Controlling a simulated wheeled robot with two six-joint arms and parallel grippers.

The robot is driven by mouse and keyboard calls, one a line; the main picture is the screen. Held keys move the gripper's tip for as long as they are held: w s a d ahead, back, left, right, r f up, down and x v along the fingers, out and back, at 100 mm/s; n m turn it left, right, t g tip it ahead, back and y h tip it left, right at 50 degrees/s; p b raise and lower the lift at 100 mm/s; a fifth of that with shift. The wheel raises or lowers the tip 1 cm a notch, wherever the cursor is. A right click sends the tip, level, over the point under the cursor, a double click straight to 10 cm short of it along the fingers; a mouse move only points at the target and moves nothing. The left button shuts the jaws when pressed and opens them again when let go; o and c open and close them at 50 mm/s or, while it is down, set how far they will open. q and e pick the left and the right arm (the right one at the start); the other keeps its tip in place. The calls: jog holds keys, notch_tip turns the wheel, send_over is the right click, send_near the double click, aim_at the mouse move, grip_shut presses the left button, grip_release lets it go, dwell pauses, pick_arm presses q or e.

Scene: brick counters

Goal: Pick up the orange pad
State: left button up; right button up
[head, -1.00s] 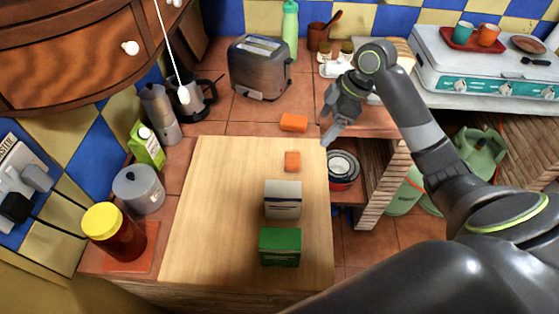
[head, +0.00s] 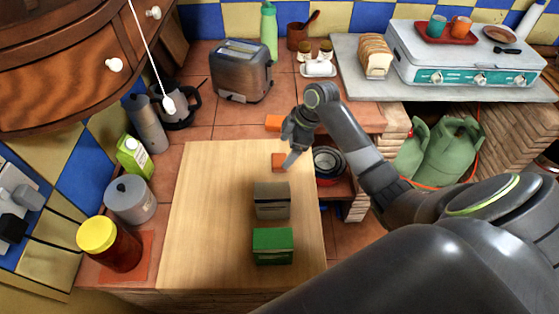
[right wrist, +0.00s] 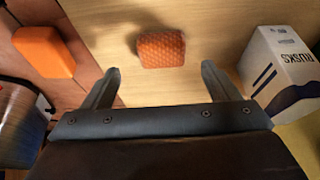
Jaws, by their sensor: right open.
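A small orange pad with a textured face (head: 278,161) lies on the wooden board (head: 210,215), near its far right corner. In the right wrist view the pad (right wrist: 161,50) shows ahead of the fingertips, roughly centred between them. My right gripper (head: 290,160) is open and empty, close above and beside the pad. In the right wrist view its two fingers (right wrist: 160,70) stand wide apart and do not hold the pad. My left gripper is not in view.
A rusks box (head: 271,200) and a green box (head: 272,246) stand on the board. The board's left half is clear.

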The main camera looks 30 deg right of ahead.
aim_at(280, 160)
jog(key=shift+p+x, duration=0.6)
jog(key=shift+x, duration=1.75)
jog(key=shift+s, duration=0.15)
jog(key=c, duration=1.1)
